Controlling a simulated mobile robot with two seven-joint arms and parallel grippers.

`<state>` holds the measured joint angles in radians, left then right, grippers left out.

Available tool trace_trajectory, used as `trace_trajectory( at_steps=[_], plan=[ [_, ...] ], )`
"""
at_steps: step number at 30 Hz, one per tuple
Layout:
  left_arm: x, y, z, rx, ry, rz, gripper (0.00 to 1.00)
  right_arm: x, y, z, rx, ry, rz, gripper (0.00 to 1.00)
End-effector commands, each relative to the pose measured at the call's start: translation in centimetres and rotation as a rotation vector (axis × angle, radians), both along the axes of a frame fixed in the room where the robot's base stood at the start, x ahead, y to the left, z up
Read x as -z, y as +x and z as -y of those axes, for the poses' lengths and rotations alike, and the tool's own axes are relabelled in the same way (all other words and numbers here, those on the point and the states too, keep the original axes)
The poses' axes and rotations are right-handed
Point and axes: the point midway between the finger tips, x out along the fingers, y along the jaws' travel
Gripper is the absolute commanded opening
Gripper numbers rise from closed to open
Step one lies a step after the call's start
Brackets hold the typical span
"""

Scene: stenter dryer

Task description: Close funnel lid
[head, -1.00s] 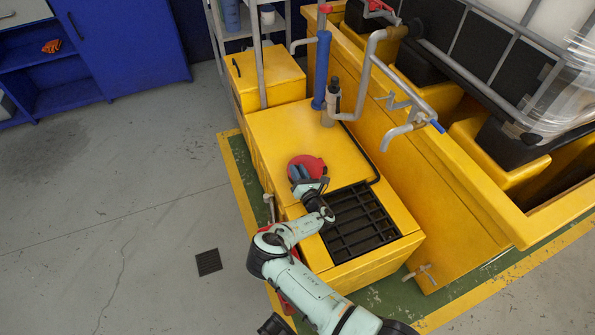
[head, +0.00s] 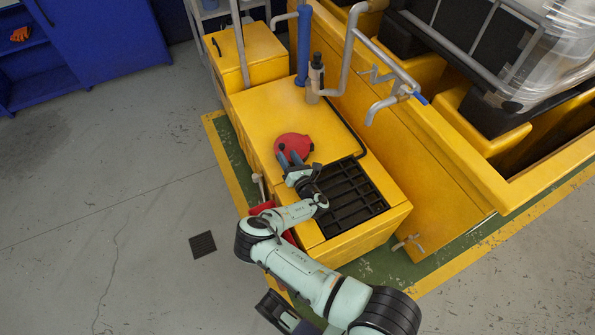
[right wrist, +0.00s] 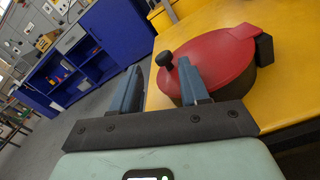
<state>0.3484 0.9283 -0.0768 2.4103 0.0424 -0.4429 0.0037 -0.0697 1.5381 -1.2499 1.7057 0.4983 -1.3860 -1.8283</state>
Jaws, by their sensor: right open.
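The funnel's round red lid (head: 294,146) is on the yellow machine's top, beside the black grate. In the right wrist view the red lid (right wrist: 222,56) lies over the darker funnel body (right wrist: 242,84) and looks down or nearly down; I cannot tell if it is fully seated. A black knob (right wrist: 163,60) is on its near left edge, and a dark hinge block is at the right. My right gripper (head: 288,159) is open at the lid's near edge. In its wrist view the gripper (right wrist: 158,78) has the knob between its fingers' lines, seemingly beyond the tips; contact is unclear. My left gripper is not in view.
The black grate (head: 350,198) lies right of my right gripper. A bottle (head: 315,78), a blue pipe (head: 304,45) and grey pipes (head: 380,105) stand behind the lid. Grey floor (head: 110,190) is open at the left. Blue cabinets (head: 105,40) stand at the far left.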

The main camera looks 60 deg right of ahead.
Motion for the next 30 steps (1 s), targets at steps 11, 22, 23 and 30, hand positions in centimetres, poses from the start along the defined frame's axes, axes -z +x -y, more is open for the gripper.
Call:
trace_trajectory(
  at_steps=[11,22,23,30],
  plan=[
    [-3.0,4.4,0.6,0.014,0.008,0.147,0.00,0.2,-7.1,-3.9,0.003,0.004,-0.008,0.52],
    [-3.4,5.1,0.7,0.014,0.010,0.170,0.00,0.0,-8.2,-4.6,0.000,-0.002,0.002,0.52],
    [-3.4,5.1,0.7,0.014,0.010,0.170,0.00,0.0,-8.2,-4.6,0.000,-0.002,0.002,0.52],
    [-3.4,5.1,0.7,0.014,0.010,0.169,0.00,0.0,-8.2,-4.6,0.000,-0.003,0.003,0.52]
  ],
)
